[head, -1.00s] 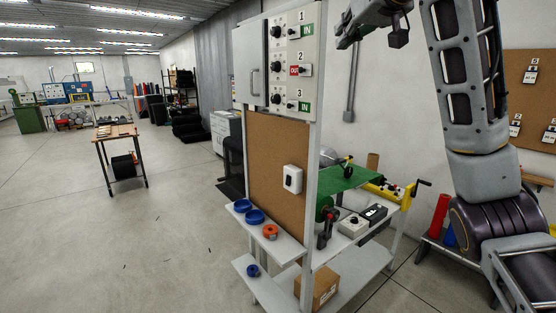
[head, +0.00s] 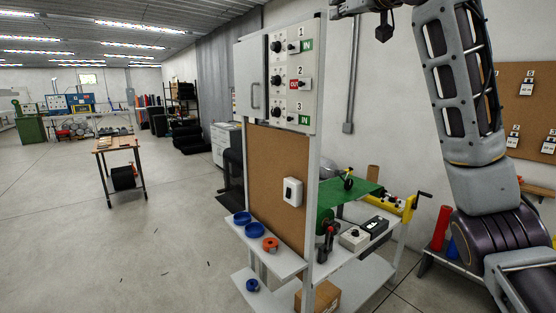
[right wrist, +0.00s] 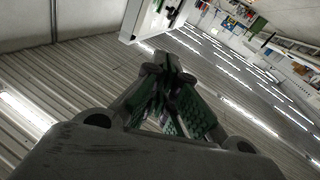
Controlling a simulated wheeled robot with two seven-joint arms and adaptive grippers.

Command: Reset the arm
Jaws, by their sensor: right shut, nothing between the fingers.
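My right arm (head: 455,80) stands raised at the right of the head view, its upper end running out of the top edge. In the right wrist view my right gripper (right wrist: 168,62) is shut with nothing in it. Its fingers stand against the ribbed ceiling and touch nothing. My left gripper is in neither view. A grey panel (head: 268,50) with three numbered knobs stands left of the arm. Its tags read IN at 1, red OUT at 2 and IN at 3.
A corkboard stand (head: 277,175) with a white switch box (head: 292,191) is in front. Its shelf (head: 288,262) holds blue and orange rings. A cart with a green top (head: 345,191) stands behind it.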

